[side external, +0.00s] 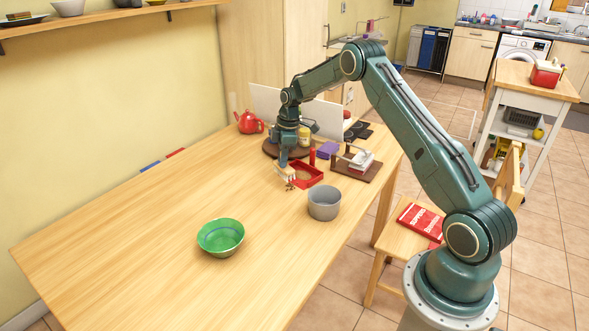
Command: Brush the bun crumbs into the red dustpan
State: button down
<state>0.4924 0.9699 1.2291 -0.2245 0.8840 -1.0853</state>
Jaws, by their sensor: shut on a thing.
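The red dustpan (314,183) lies on the wooden table, a shallow tray with raised red walls. A small light-coloured brush (284,171) with pale bristles is at its left edge. My gripper (284,162) points down from above and is shut on the brush. The bun crumbs (290,186) show as small brown specks just below the brush, by the dustpan's near-left side. They are too small to tell apart. I cannot tell whether the bristles touch the table or the pan.
A grey pot (324,205) stands close in front of the dustpan, and a green bowl (221,240) sits further left. A brown board with a rack (358,168) is to the right. A red teapot (248,122) and a round dark tray (270,149) are behind.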

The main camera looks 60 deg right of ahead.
aim_at(284, 174)
jog(key=shift+r, duration=0.7)
jog(key=shift+f, duration=0.1)
jog(key=shift+f, duration=3.6)
jog(key=shift+d+f, duration=0.15)
jog(key=shift+f, duration=0.2)
jog(key=shift+s+d, duration=0.15)
jog(key=shift+d, duration=0.55)
jog(key=shift+s+d, duration=0.1)
jog(key=shift+d, duration=0.55)
notch_tip(284, 174, up, 8)
jog(key=shift+f, duration=0.1)
jog(key=shift+n, duration=0.9)
jog(key=shift+w+a+f, duration=0.1)
jog(key=shift+a+f, duration=0.15)
jog(key=shift+f, duration=0.7)
jog(key=shift+w+a+f, duration=0.1)
jog(key=shift+a+f, duration=0.1)
jog(key=shift+f, duration=0.8)
jog(key=shift+w+a+f, duration=0.1)
jog(key=shift+a+f, duration=0.15)
jog(key=shift+f, duration=0.7)
